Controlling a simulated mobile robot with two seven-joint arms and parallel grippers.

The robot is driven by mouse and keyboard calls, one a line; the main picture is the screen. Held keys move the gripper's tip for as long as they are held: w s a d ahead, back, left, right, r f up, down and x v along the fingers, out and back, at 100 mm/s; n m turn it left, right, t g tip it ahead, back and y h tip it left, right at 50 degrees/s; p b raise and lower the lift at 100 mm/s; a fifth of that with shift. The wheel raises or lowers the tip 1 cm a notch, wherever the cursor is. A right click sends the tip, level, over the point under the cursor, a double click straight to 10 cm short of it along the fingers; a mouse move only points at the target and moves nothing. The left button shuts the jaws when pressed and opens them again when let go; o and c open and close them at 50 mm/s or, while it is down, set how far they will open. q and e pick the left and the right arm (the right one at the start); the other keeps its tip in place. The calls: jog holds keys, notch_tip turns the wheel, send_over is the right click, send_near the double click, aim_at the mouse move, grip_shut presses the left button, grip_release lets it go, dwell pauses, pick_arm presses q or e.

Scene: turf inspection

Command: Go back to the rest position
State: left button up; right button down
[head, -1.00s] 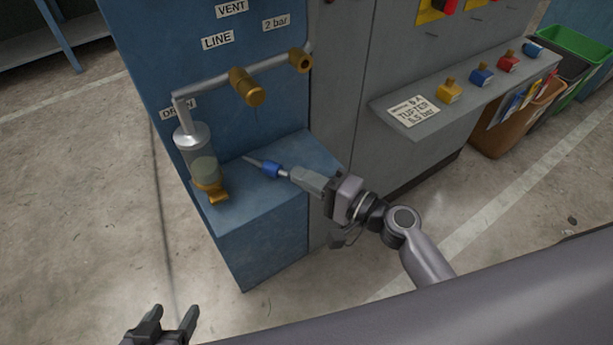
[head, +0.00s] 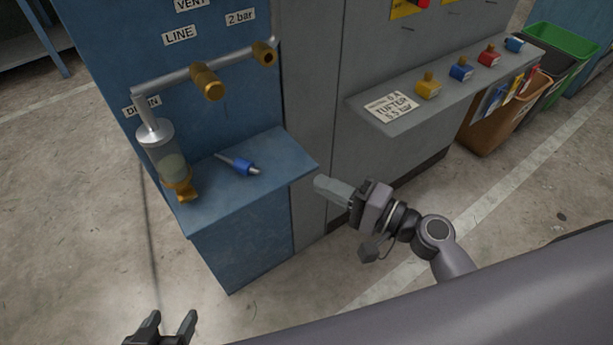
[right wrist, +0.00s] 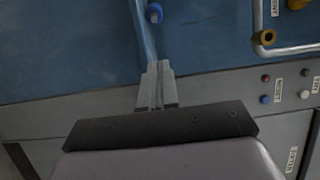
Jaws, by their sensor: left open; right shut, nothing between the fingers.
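My right gripper (head: 322,186) is shut and empty, just off the right front edge of the blue ledge (head: 225,207). It also shows shut in the right wrist view (right wrist: 155,68). A blue-collared tool with a thin grey tip (head: 242,166) lies on the ledge, apart from the gripper. The blue part of the tool (right wrist: 154,13) shows at the top of the right wrist view. My left gripper (head: 172,322) is open and empty at the bottom left of the head view, over the floor.
A glass-and-brass drain cup (head: 168,163) hangs from a pipe with brass valves (head: 206,82) at the ledge's left. A grey shelf (head: 440,98) with coloured knobs juts out at right. Bins (head: 500,110) stand beyond it. The floor in front is clear.

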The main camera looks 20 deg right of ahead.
pick_arm(q)
jog(key=shift+a+f, duration=0.15)
jog(key=shift+f, duration=0.15)
pick_arm(e)
jog(key=shift+v, duration=1.6)
jog(key=s+d+f+n+g+h, duration=0.3)
jog(key=s+f+n+h, duration=0.8)
jog(key=f, duration=0.4)
pick_arm(q)
notch_tip(320, 180, up, 13)
jog(key=a+p, duration=0.1)
jog(key=p, duration=1.4)
jog(key=shift+s+a+y, duration=0.2)
jog(key=shift+s+y, duration=0.1)
jog(key=shift+s, duration=0.1)
pick_arm(e)
notch_tip(320, 180, up, 13)
jog(key=d+y, duration=0.1)
jog(key=shift+n, duration=0.4)
pick_arm(q)
jog(key=shift+f, duration=0.1)
pick_arm(e)
jog(key=shift+w+r, duration=0.1)
